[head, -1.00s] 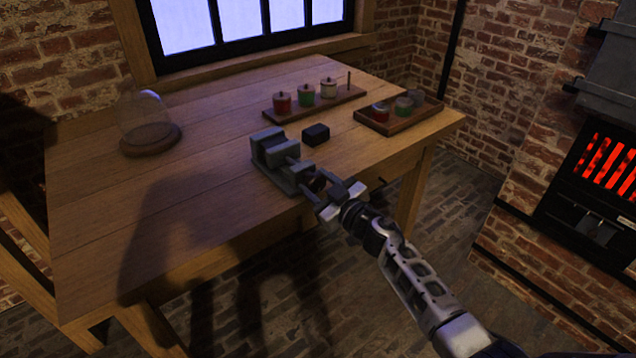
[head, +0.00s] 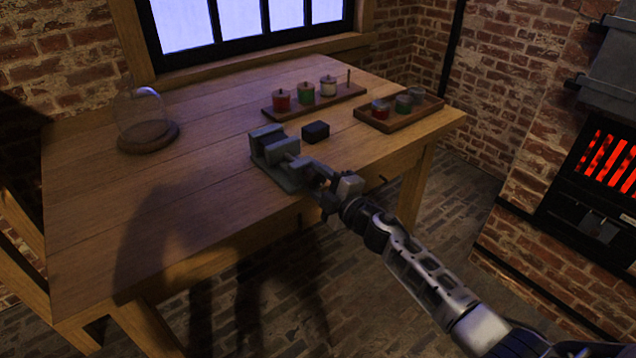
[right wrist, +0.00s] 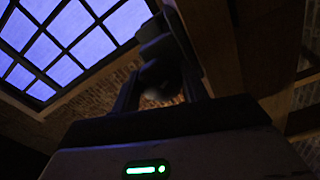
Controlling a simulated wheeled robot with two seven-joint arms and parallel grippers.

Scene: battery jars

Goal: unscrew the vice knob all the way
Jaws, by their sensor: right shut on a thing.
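The grey metal vice (head: 270,145) sits near the front right edge of the table, its screw end facing my right arm. My right gripper (head: 326,196) is at that end, at the table edge, and is shut on the vice knob. The fingers largely hide the knob in the head view. In the right wrist view the dark knob (right wrist: 160,75) shows between the two fingers, with the vice body behind it, dim and hard to make out. My left gripper is not in view.
A small black block (head: 315,132) lies just behind the vice. A wooden rack (head: 350,94) with lidded jars and a tray (head: 444,110) with several jars stand farther back. A glass dome (head: 141,112) stands at the left. The table's front left is clear.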

